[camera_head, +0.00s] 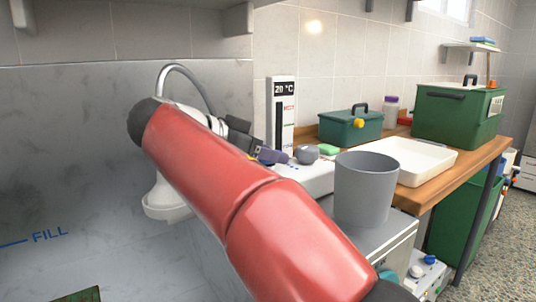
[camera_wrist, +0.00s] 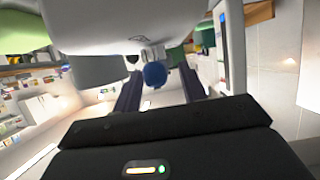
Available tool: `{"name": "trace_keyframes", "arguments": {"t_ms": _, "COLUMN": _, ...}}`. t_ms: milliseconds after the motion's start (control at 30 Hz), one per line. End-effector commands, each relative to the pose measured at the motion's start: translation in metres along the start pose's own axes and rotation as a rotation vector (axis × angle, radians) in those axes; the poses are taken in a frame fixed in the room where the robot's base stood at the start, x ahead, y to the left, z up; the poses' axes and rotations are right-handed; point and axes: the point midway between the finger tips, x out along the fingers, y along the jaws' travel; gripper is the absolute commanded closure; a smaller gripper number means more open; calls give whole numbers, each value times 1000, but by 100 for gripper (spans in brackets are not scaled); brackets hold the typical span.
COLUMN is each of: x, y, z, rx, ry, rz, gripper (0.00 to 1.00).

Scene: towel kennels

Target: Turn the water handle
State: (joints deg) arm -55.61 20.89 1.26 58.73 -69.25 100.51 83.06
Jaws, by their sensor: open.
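A small blue round knob (camera_wrist: 154,74), which looks like the water handle, shows in the wrist view on a pale metal fitting. It lies between the two dark fingers of my gripper (camera_wrist: 160,77), near their tips. I cannot tell whether either finger touches it. In the head view my gripper (camera_head: 268,155) is partly hidden behind my red arm, with its dark fingers pointing right, towards a grey rounded knob (camera_head: 307,154). The blue knob cannot be told apart from the fingers there. A curved grey tap spout (camera_head: 187,72) rises behind my arm. My gripper is open.
A grey bucket (camera_head: 364,190) stands close to the right of my arm. A white tray (camera_head: 440,160), a teal toolbox (camera_head: 350,126) and a large green box (camera_head: 458,115) are on the wooden bench. A thermometer panel (camera_head: 281,115) stands by the wall. A grey basin marked FILL is at left.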

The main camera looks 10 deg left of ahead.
Motion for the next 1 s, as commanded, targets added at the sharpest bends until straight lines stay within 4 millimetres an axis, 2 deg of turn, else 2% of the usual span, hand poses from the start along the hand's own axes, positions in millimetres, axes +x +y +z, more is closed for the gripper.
{"name": "trace_keyframes", "arguments": {"t_ms": 333, "x": 6, "y": 0, "z": 0, "rx": 0, "ry": 0, "rz": 0, "gripper": 58}}
{"name": "trace_keyframes", "arguments": {"t_ms": 667, "x": 6, "y": 0, "z": 0, "rx": -1, "ry": 0, "rz": 0, "gripper": 100}}
{"name": "trace_keyframes", "arguments": {"t_ms": 1000, "x": 7, "y": 0, "z": 2, "rx": -18, "ry": 0, "rz": -44, "gripper": 100}}
